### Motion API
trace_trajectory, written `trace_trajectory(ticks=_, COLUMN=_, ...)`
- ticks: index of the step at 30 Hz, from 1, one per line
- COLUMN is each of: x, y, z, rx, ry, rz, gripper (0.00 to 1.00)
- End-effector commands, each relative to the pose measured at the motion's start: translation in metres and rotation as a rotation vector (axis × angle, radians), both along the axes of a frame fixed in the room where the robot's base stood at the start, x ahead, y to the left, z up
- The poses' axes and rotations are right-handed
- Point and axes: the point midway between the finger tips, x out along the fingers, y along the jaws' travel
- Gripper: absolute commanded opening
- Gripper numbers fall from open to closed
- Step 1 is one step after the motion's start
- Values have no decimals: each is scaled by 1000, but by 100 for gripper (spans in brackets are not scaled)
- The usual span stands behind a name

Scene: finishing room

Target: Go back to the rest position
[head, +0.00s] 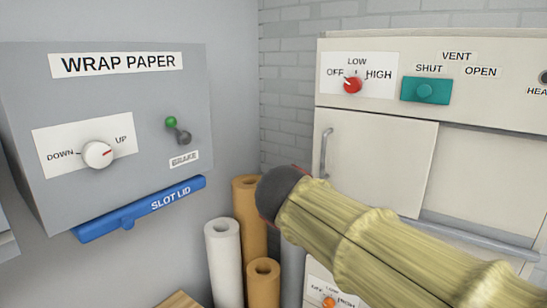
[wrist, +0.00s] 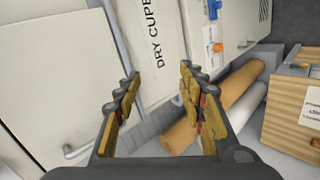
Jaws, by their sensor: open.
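My gripper (wrist: 160,78) shows in the wrist view with its two yellow-padded fingers spread apart and nothing between them. It hangs in front of the pale cupboard front, whose label reads "DRY CUPB" (wrist: 168,40) before it is cut off. My arm, in a yellowish sleeve with a dark rounded end, crosses the lower right of the head view. The gripper's fingers do not show in the head view.
The grey wrap paper box (head: 50,100) has a dial (head: 97,154), a green-tipped brake lever (head: 178,130) and a blue slot lid (head: 140,208). Paper rolls (head: 222,260) stand below. The cupboard (head: 375,165) has a red knob (head: 352,85) and teal vent slider (head: 425,91). A wooden box (wrist: 290,110) stands right.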

Motion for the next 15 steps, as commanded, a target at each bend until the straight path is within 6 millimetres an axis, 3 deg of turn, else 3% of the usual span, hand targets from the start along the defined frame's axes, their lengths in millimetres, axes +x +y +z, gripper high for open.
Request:
trace_trajectory(ticks=1, x=-18, y=-3, z=-38, rx=75, ry=32, rz=-13, gripper=40)
trace_trajectory(ticks=3, x=-43, y=-3, z=-81, rx=190, ry=71, rz=-35, gripper=40)
trace_trajectory(ticks=12, x=-163, y=0, z=-255, rx=700, ry=136, rz=-253, gripper=40)
trace_trajectory(ticks=15, x=-196, y=-4, z=-301, rx=831, ry=116, rz=-343, gripper=40)
